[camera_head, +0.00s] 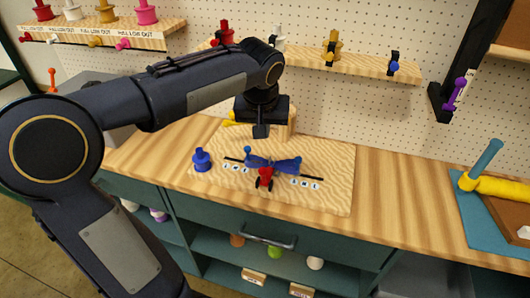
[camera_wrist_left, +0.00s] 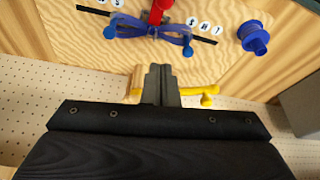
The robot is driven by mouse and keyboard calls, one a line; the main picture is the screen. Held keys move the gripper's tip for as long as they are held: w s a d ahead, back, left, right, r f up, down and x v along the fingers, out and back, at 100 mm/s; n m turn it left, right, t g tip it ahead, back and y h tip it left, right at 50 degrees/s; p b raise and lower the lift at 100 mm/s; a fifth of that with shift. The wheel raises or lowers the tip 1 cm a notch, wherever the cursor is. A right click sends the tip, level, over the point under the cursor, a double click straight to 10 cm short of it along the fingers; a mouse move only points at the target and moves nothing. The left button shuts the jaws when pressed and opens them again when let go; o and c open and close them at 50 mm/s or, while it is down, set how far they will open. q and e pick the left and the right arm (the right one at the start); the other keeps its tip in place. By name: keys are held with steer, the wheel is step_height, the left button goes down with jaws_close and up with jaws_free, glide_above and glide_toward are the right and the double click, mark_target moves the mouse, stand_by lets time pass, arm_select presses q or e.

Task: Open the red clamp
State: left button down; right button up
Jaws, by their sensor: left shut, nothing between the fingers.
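The red clamp (camera_head: 265,178) stands on the light wooden board (camera_head: 330,195), at the front of a blue bow-shaped ribbon piece (camera_head: 285,165). In the left wrist view the red clamp (camera_wrist_left: 157,12) is at the top edge, partly cut off, with the blue ribbon (camera_wrist_left: 150,30) in front of it. I cannot tell whether its jaws are open or shut. My left gripper (camera_head: 260,131) is above the board, behind the bow and apart from the clamp. Its fingers are together and empty in the left wrist view (camera_wrist_left: 161,70). My right gripper is out of view.
A blue spool (camera_head: 202,160) stands left of the bow. A dark rod with white letter tiles (camera_head: 305,183) lies by the bow. A yellow piece (camera_wrist_left: 205,97) and a wooden block are behind my gripper. The worktop right of the board (camera_head: 395,195) is clear.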

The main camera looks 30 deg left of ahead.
mark_target(266, 170)
arm_select(q)
steer(key=x, duration=0.9)
steer(key=shift+f+p, duration=0.15)
steer(key=shift+p, duration=0.15)
steer(key=shift+s+f, duration=0.15)
steer(key=shift+s, duration=0.05)
steer(key=s, duration=0.1)
steer(key=s+d+p, duration=0.1)
steer(key=shift+s+d, duration=0.15)
steer(key=shift+s, duration=0.25)
steer(key=shift+s+f, duration=0.1)
steer(key=shift+d, duration=0.1)
